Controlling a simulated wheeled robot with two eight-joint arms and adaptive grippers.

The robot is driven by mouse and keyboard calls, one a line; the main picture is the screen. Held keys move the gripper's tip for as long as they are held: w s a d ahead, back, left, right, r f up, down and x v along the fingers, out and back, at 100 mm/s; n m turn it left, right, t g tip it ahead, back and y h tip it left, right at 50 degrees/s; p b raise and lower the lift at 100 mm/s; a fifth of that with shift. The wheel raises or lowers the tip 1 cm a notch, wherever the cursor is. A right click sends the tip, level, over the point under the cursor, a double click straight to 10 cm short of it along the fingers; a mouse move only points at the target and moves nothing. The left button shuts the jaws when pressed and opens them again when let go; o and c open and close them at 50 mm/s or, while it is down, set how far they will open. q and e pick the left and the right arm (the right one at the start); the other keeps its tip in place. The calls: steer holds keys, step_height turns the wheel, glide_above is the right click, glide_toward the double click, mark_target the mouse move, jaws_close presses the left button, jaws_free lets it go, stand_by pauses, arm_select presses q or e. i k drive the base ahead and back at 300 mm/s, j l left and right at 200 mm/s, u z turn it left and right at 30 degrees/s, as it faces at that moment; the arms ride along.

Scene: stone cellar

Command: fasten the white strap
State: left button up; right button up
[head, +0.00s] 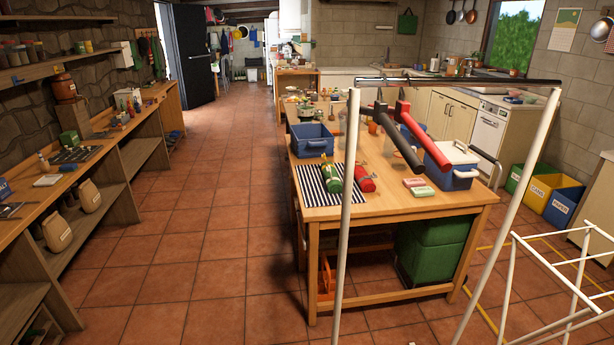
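I cannot clearly make out a white strap. A blue box with a white lid (455,163) stands at the right end of the wooden table. A pale curved band (492,165) shows at its right side; I cannot tell whether it is a strap or a handle, or whether it is fastened. Neither of my grippers is in view.
A white-legged rack with a dark top bar (459,81) stands close in front of the wooden table (420,207). A red rod (426,143) and a black rod (399,144) show beneath its bar. A white wire frame (556,285) stands front right. Tiled floor (185,240) is clear at left.

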mark_target(334, 186)
steer(key=i+j+u, duration=0.15)
steer(key=u, duration=0.25)
steer(key=i+j+u, duration=0.1)
steer(key=i+u, duration=0.2)
steer(key=i, duration=1.15)
steer(key=i+j+z, duration=0.1)
steer(key=i+z, duration=0.2)
steer(key=i, duration=0.2)
steer(key=i+j+z, duration=0.3)
steer(key=i, duration=0.25)
steer(key=i+j+z, duration=0.25)
steer(key=i, duration=0.2)
steer(key=z, duration=1.4)
